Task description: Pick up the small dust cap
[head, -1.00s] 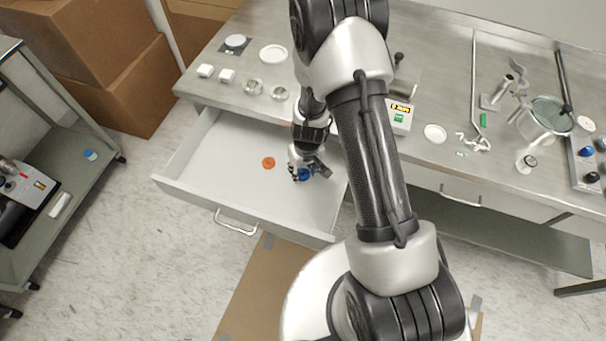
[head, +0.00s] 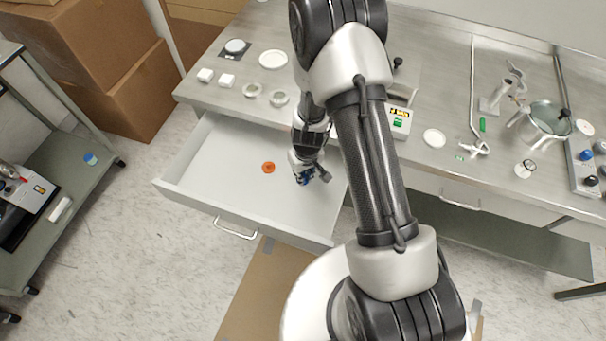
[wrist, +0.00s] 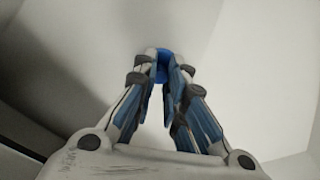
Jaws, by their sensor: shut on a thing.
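A small round blue cap (wrist: 162,66) sits between the fingertips of my gripper (wrist: 163,76) in the wrist view. The fingers are shut on it, with a finger on each side. In the head view my gripper (head: 305,180) is low inside the open drawer and hides most of the blue cap. I cannot tell whether the cap touches the drawer floor. An orange cap (head: 268,168) lies flat on the drawer floor, left of my gripper and apart from it.
The pulled-out drawer (head: 190,192) has low walls around my gripper. The steel bench (head: 330,100) above it holds white dishes, small jars and a metal pot (head: 545,122). A side cart (head: 85,178) stands at the left. The drawer floor is otherwise clear.

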